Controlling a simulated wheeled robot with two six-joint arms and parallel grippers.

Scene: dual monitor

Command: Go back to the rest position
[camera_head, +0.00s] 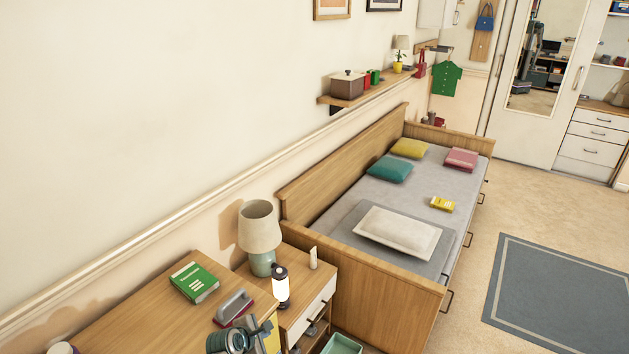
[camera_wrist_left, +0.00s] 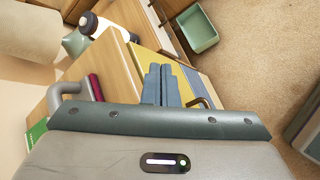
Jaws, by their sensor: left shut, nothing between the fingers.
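My left gripper (camera_head: 263,328) is at the bottom of the head view, beside the front edge of the wooden desk (camera_head: 128,310). In the left wrist view its two blue-grey fingers (camera_wrist_left: 161,84) are together with nothing between them. A yellow surface (camera_wrist_left: 152,62) lies behind the fingertips in that view. My right gripper is in neither view.
A grey-handled item (camera_head: 234,306) and a green book (camera_head: 195,282) lie on the desk. A green bin (camera_head: 342,345) is on the floor. The bed (camera_head: 390,300) stands beyond; carpet (camera_head: 475,330) is clear at right.

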